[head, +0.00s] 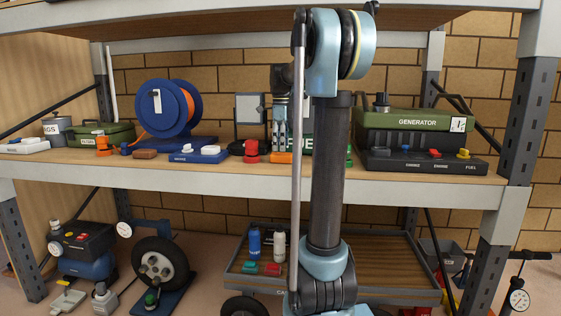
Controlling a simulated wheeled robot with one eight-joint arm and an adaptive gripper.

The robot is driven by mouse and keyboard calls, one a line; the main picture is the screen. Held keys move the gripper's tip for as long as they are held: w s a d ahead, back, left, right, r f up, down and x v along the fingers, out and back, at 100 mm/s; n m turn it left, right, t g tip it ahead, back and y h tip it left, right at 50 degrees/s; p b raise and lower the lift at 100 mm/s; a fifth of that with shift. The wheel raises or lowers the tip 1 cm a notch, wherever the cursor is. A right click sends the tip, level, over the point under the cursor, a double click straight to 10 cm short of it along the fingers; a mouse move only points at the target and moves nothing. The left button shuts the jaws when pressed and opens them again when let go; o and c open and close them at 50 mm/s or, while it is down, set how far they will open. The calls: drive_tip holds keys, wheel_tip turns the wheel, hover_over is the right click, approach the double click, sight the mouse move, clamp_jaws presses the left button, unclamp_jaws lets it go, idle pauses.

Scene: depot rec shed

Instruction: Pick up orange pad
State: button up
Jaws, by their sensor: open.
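A small, flat orange pad (281,157) lies on the upper shelf near its front edge, just left of my arm's thick column. A thin silver bar of my arm crosses its right part. My gripper (280,148) points down just above the pad in the picture. Its fingers are small here, and I cannot tell whether they touch the pad or stand behind it. The gripper is open, with nothing seen held in it.
Red and black pieces (250,150) stand close left of the pad. A blue tray (198,156) and a blue reel (168,108) are farther left. A green generator (414,122) on a black base is at right. My arm hides part of a green box (300,140).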

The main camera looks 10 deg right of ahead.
sight(282, 153)
drive_tip(key=shift+s+d+f, duration=0.15)
drive_tip(key=shift+f, duration=2.15)
drive_tip(key=c, duration=1.1)
